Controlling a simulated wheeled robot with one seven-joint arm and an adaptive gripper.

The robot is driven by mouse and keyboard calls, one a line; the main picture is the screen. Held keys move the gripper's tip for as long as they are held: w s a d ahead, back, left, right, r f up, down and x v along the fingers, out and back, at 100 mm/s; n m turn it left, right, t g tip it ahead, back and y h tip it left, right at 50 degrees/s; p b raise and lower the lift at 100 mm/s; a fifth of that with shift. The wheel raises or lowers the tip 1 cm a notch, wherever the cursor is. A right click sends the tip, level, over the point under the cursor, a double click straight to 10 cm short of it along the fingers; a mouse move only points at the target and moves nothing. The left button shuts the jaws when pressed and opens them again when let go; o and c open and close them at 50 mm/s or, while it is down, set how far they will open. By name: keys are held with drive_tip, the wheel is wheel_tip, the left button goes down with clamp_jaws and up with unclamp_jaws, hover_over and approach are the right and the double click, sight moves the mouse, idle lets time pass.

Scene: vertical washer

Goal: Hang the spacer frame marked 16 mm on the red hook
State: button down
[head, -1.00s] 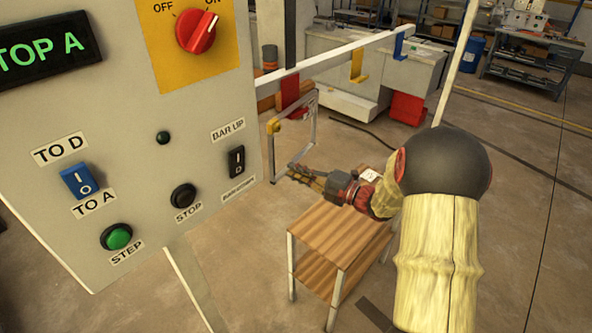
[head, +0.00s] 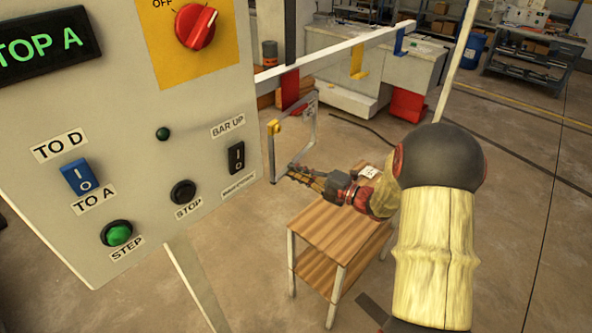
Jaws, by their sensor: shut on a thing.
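The spacer frame (head: 271,160) is a thin grey upright rectangle with a yellow piece at its upper left corner. Its 16 mm mark is not readable here. My gripper (head: 294,172) is shut on the lower part of the frame. The exact finger contact is too small to see. The red hook (head: 290,90) hangs from the white rail (head: 335,53), right of the panel. In the picture the frame's top overlaps the lower end of the red hook. I cannot tell whether they touch or how far apart they are in depth.
A yellow hook (head: 358,65) and a blue hook (head: 400,42) hang farther right on the rail. A grey control panel (head: 130,180) fills the left side. A wooden two-shelf table (head: 325,230) stands below my arm, with a white label (head: 372,172) near its back.

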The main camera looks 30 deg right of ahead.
drive_tip(key=c, duration=2)
unclamp_jaws()
drive_tip(key=shift+o, duration=0.4)
drive_tip(key=a+p+v, duration=0.1)
drive_tip(key=p+v, duration=0.4)
drive_tip(key=v, duration=0.4)
drive_tip(key=shift+s, duration=0.8)
